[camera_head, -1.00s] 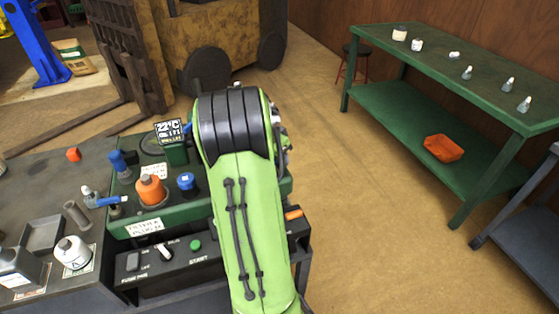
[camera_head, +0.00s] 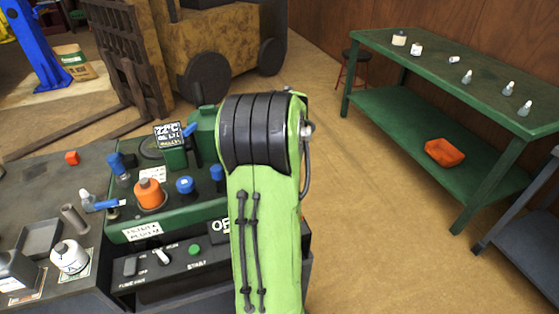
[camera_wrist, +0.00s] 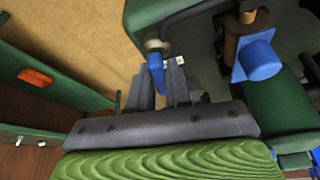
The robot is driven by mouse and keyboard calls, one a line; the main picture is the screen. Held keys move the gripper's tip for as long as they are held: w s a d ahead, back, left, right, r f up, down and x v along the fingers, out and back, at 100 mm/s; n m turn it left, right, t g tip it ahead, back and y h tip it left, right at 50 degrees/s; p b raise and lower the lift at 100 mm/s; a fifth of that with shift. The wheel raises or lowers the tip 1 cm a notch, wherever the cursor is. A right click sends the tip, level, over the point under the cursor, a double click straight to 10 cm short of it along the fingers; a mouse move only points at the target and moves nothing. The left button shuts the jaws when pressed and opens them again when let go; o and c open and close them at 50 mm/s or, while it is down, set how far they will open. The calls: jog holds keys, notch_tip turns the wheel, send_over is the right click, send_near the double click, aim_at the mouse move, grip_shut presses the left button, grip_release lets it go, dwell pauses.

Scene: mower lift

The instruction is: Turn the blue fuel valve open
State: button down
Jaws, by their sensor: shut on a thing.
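In the wrist view, a blue lever (camera_wrist: 156,76) hangs from a round pale pivot on the green machine; it looks like the fuel valve handle. My gripper (camera_wrist: 164,92) has its two dark fingers on either side of the lever and is shut on it. The lever points down toward my palm in that view. In the head view, my green arm hides the gripper and this lever. The green machine (camera_head: 128,233) stands on the bench at the left, partly covered by my arm.
A second blue part (camera_wrist: 258,58) on an orange-brown stem sits close to my gripper's right. On the machine are an orange cap (camera_head: 149,194) and a blue cap (camera_head: 185,184).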

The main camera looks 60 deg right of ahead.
jog(key=shift+n+t, duration=0.3)
jog(key=shift+n, duration=0.7)
jog(key=shift+y, duration=0.3)
jog(key=c, duration=1.1)
grip_release()
jog(key=shift+c, duration=0.2)
jog(key=p+v, duration=0.5)
jog(key=v, duration=1)
jog(key=shift+r, duration=0.35)
jog(key=shift+s, duration=0.1)
